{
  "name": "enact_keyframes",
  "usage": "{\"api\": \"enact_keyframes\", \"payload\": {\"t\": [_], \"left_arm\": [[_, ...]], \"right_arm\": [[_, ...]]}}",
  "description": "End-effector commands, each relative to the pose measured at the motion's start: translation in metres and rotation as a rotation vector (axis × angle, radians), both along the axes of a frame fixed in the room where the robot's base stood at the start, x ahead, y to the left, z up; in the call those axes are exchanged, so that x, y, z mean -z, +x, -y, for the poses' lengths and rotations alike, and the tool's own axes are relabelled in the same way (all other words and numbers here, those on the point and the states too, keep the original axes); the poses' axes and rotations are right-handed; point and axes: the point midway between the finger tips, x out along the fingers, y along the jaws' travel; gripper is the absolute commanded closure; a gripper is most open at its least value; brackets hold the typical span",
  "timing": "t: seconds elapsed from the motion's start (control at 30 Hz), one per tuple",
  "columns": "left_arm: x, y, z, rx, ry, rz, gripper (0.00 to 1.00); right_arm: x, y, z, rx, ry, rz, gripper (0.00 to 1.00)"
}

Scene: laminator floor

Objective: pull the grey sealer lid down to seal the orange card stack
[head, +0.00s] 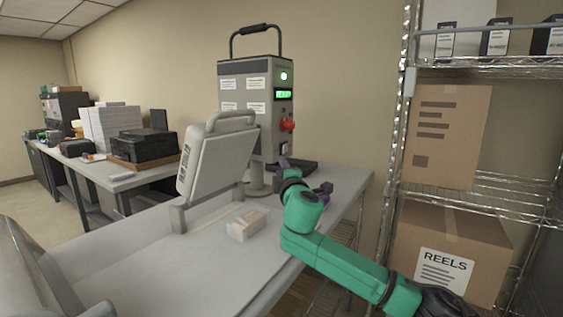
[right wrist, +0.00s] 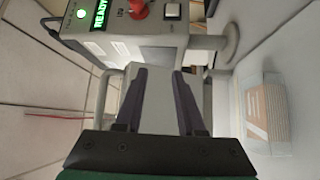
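The grey sealer lid (head: 222,160) stands raised and tilted back on its hinge, with a handle along its top. The orange card stack (head: 247,224) lies in clear wrap on the light grey bed in front of it; it also shows at the right of the right wrist view (right wrist: 268,112). My right gripper (head: 303,178) is right of the lid, above the bed's right side. In the right wrist view its two dark fingers (right wrist: 159,72) are apart, with a grey panel showing between them; I cannot tell whether they touch it. My left gripper is out of view.
The control column (head: 255,90), with a green lit display and red knob (head: 288,125), stands behind the lid. A wire shelf with cartons (head: 453,250) is close on the right. A grey rounded body (head: 22,270) fills the lower left. The bed around the stack is clear.

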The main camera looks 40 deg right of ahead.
Motion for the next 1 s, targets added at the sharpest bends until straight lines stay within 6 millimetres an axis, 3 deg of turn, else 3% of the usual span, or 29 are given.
{"api": "enact_keyframes", "payload": {"t": [0.17, 0.3, 1.0], "left_arm": [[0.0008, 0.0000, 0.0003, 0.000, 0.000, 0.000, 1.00], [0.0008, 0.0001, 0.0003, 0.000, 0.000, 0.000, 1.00], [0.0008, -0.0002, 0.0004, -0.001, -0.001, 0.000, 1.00]], "right_arm": [[0.0012, 0.0004, 0.0000, -0.001, 0.000, 0.000, 0.62], [0.0011, 0.0002, 0.0000, 0.000, 0.000, 0.000, 1.00], [0.0008, 0.0000, 0.0000, 0.000, 0.000, 0.000, 1.00]]}}
